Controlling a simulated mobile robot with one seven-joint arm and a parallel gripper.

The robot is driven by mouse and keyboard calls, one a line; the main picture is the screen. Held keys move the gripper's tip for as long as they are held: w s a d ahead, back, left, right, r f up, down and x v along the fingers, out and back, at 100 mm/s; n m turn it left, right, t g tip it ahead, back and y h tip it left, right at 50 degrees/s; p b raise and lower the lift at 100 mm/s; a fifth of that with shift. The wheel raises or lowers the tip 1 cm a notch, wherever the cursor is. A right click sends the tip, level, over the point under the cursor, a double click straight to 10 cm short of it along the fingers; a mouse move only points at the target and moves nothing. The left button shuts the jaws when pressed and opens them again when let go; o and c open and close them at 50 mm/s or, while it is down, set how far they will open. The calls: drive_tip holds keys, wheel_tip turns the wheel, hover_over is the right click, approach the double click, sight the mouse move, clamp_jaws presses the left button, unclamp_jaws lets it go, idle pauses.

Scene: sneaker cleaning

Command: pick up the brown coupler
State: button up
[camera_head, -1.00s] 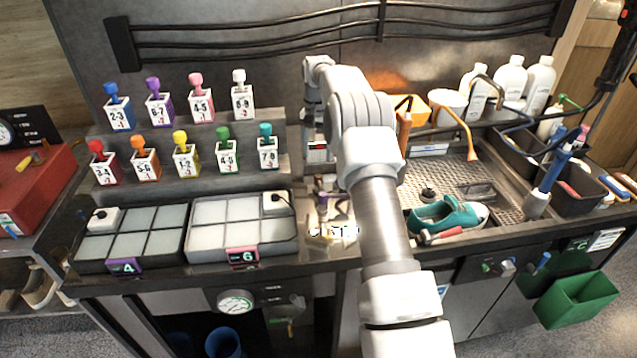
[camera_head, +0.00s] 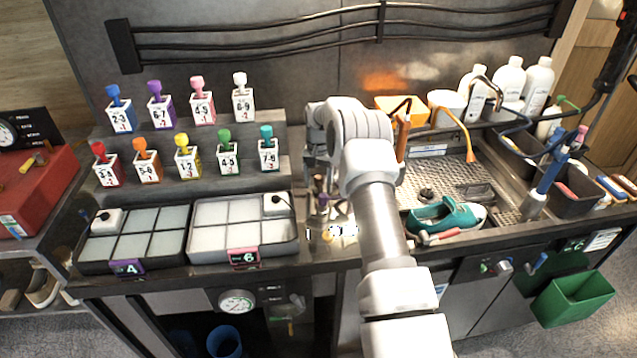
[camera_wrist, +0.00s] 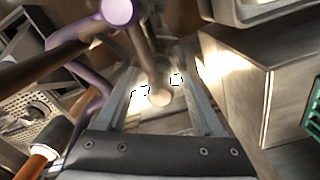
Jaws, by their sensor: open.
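A brownish rod-like piece (camera_wrist: 141,50) with a rounded lower end lies between my fingers in the wrist view; it looks like the brown coupler, but blur and glare leave this unsure. A purple round end (camera_wrist: 118,12) shows beside its top. My gripper (camera_wrist: 158,78) is open, with a metal finger on each side of the piece and visible gaps. My gripper is mostly hidden there by my own arm links.
A grey segmented tray (camera_head: 245,259) lies left of the work spot. A teal sneaker (camera_head: 446,217) lies right of my arm at the sink grate (camera_head: 500,190). Numbered bottles stand on a stepped rack (camera_head: 210,185) behind the trays.

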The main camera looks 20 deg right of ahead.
clamp_jaws()
drive_tip(key=shift+r, duration=0.1)
